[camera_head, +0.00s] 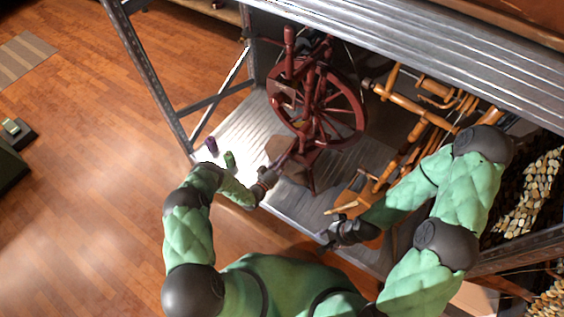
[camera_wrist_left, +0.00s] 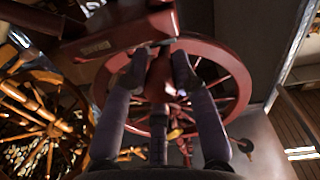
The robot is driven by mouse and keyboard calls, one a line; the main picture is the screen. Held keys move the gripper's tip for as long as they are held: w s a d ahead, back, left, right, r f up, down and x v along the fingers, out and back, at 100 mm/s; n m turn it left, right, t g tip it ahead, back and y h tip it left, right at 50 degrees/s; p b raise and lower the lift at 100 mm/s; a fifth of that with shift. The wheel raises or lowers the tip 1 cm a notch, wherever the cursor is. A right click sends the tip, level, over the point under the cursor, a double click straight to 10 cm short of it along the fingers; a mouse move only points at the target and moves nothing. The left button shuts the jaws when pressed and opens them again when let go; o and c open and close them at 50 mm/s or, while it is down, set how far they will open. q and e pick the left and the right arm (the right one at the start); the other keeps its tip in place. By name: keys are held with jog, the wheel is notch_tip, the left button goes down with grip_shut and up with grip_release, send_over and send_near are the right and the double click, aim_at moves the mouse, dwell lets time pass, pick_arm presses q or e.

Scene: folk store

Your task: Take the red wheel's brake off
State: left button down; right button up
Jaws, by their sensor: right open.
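The red spinning wheel (camera_head: 318,108) stands on the metal shelf, its spoked wheel tilted in the head view. Its rim and red body also show in the left wrist view (camera_wrist_left: 232,78). My left gripper (camera_head: 283,161) reaches to the lower front of the red wheel. In the left wrist view its two dark fingers (camera_wrist_left: 160,68) are apart, on either side of a red wooden part. My right gripper (camera_head: 324,240) is open and empty at the shelf's front edge, right of my left one.
An orange-brown wooden spinning wheel (camera_head: 415,112) stands right of the red one, close to my right arm. A purple item (camera_head: 211,145) and a green item (camera_head: 229,159) stand on the metal shelf (camera_head: 235,128). Metal posts frame the shelf. The wooden floor at left is mostly clear.

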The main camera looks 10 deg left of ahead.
pick_arm(q)
jog(key=shift+a, duration=0.1)
jog(key=shift+s+r+g+y+p, duration=0.1)
jog(key=shift+r+g+y+p, duration=0.2)
jog(key=shift+r+g+p, duration=0.5)
jog(key=r+g+p, duration=0.1)
jog(key=p, duration=0.1)
jog(key=shift+a+y+p, duration=0.1)
jog(key=shift+y+p, duration=0.3)
jog(key=shift+w+r+g+y+p, duration=0.1)
jog(key=shift+r+g+y+p, duration=0.2)
jog(key=shift+g, duration=0.25)
jog(key=shift+w+r+g+y+p, duration=0.1)
jog(key=shift+r+g+p, duration=0.1)
jog(key=shift+g+p, duration=0.3)
jog(key=shift+r+g+y, duration=0.2)
jog(key=shift+g+y, duration=0.1)
jog(key=shift+g, duration=0.35)
